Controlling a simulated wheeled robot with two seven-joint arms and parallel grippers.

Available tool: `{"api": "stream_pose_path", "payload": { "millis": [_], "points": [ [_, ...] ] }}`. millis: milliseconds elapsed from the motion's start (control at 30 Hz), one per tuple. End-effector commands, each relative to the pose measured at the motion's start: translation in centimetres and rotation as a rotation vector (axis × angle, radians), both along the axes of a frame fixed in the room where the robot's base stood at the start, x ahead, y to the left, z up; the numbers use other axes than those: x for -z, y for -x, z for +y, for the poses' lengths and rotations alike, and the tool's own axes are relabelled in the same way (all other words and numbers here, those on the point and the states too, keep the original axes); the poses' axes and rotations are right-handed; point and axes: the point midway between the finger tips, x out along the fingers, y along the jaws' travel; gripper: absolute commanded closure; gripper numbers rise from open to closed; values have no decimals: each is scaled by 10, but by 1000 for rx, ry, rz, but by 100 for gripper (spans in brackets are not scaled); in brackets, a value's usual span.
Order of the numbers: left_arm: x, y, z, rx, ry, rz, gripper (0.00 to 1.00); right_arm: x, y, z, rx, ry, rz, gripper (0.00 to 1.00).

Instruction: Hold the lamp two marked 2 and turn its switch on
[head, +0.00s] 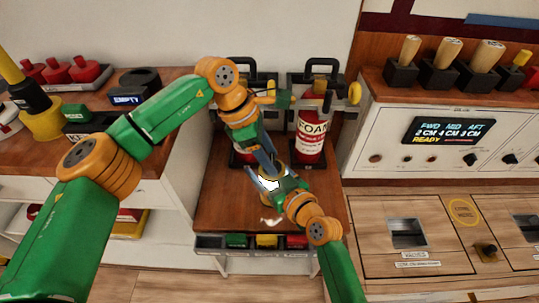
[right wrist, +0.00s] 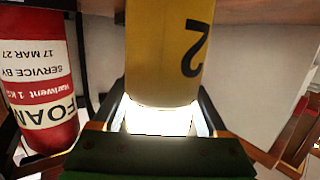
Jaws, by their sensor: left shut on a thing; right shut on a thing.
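Lamp two is a yellow cylinder marked 2 (right wrist: 165,50) in the right wrist view, with a bright white glowing end towards my right gripper. My right gripper (right wrist: 160,115) is shut on the lamp, one finger on each side. My left gripper (head: 265,162) comes down from above and is shut at the lamp's upper end. The switch is hidden by the grippers.
A red foam extinguisher (head: 311,135) stands behind, at the right. A wooden bench top (head: 225,205) lies under the grippers, with a tray of coloured blocks (head: 266,241) at its front edge. A control panel (head: 430,130) with handles on top is at the right.

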Motion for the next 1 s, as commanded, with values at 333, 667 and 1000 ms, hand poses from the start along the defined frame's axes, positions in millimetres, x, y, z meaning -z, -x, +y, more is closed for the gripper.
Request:
{"api": "stream_pose_path", "payload": {
  "millis": [333, 667, 1000],
  "points": [
    [1, -1, 2, 26, -4, -1, 100, 1, 0, -2, 3, 2, 2, 100],
    [1, -1, 2, 26, -4, -1, 21, 1, 0, -1, 3, 2, 2, 100],
    [-2, -1, 1, 26, -1, -1, 15, 1, 0, 0, 0, 2, 2, 100]
  ]
}}
